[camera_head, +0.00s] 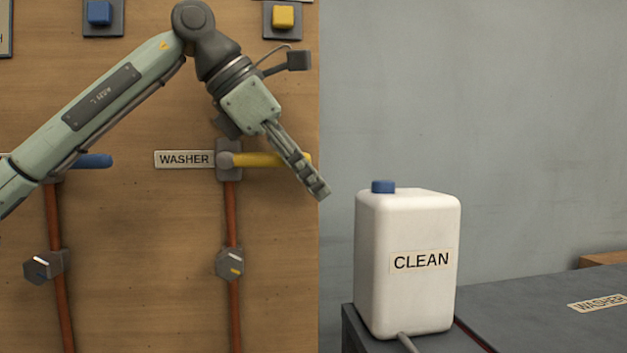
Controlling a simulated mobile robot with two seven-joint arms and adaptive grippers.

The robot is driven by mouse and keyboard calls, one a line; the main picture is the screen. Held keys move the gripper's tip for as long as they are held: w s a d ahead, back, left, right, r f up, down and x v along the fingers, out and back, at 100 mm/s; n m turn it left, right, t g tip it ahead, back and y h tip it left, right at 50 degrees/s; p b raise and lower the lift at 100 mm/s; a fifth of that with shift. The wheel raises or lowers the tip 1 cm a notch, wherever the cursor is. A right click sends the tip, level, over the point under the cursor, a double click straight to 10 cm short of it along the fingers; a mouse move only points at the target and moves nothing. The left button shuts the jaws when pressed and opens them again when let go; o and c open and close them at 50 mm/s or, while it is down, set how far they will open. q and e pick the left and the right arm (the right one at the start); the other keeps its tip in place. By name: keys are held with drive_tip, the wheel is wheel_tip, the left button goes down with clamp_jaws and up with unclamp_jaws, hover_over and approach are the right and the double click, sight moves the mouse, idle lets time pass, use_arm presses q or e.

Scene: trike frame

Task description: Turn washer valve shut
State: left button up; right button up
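The washer valve (226,160) sits on a copper pipe on the wooden panel, beside a "WASHER" label (184,159). Its yellow lever (262,160) points right, level and across the upright pipe. My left gripper (318,190) reaches down and right from above. Its fingers pass in front of the lever's right end and cover part of it. The fingers show nearly edge-on, so I cannot tell whether they are open or touch the lever. My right gripper is out of view.
A second pipe with a blue lever (95,161) is at left, partly behind my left arm. Knobs (230,263) sit lower on both pipes. Blue (99,13) and yellow (283,17) buttons are above. A white "CLEAN" jug (407,262) stands right of the panel on a dark surface (540,300).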

use_arm(q)
drive_tip(key=o, duration=0.5)
drive_tip(key=shift+r, duration=0.1)
drive_tip(key=v, duration=1.2)
